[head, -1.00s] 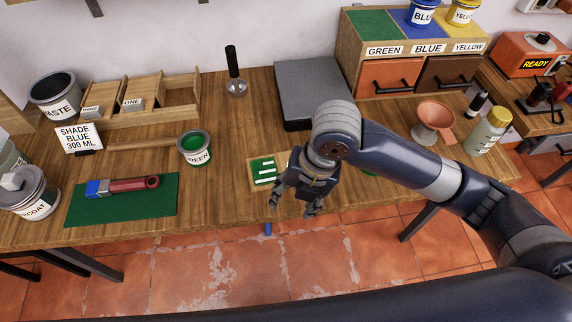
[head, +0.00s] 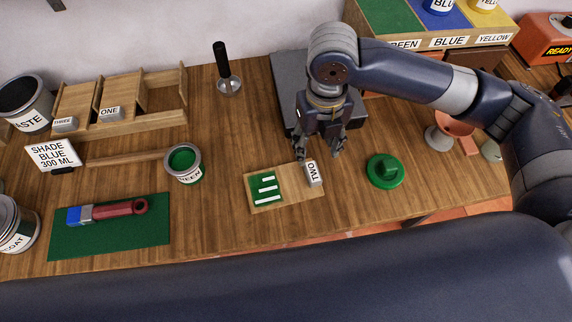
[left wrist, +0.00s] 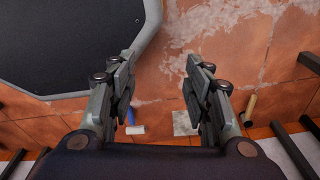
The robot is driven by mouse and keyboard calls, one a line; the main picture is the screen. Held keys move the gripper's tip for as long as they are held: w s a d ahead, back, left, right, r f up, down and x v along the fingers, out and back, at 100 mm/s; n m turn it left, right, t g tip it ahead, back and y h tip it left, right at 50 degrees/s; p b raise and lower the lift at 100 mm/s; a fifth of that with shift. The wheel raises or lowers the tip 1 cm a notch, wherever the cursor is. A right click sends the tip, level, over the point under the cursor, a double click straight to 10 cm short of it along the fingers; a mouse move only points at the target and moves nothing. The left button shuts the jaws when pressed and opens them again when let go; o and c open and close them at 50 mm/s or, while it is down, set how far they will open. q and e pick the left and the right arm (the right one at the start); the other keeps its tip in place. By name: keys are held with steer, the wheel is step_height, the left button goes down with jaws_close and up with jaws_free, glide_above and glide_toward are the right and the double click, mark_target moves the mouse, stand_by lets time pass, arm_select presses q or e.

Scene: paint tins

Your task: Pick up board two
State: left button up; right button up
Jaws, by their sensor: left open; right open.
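Board two is a small flat wooden board (head: 290,192) lying on the bench in the head view. It has a green patch with white stripes at its left and a grey block labelled TWO (head: 313,173) at its right end. My right gripper (head: 320,155) is open and empty, fingers pointing down, at the board's far right by the TWO block. I cannot tell whether a finger touches the block. My left gripper (left wrist: 160,64) is open and empty over the tiled floor in the left wrist view; it is not in the head view.
A green lid (head: 385,171) lies right of the board, and an open green paint tin (head: 184,164) stands to its left. A dark flat slab (head: 290,75) is behind my right gripper. A rack with boards ONE and THREE (head: 150,121) stands back left. A brush lies on a green mat (head: 110,235).

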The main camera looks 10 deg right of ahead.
glide_above(313, 171)
steer(key=f, duration=0.4)
steer(key=shift+s+f, duration=0.2)
steer(key=shift+s, duration=0.1)
steer(key=shift+f, duration=0.3)
steer(key=f, duration=0.2)
steer(key=f+p, duration=0.1)
steer(key=f, duration=0.1)
steer(key=shift+w+f, duration=0.2)
steer(key=shift+f, duration=0.4)
steer(key=shift+c, duration=0.6)
arm_select(q)
steer(key=s, duration=0.1)
steer(key=s+r, duration=0.1)
steer(key=s, duration=0.1)
steer(key=shift+s+a+r, duration=0.1)
steer(key=shift+s+r, duration=0.05)
arm_select(e)
jaws_close()
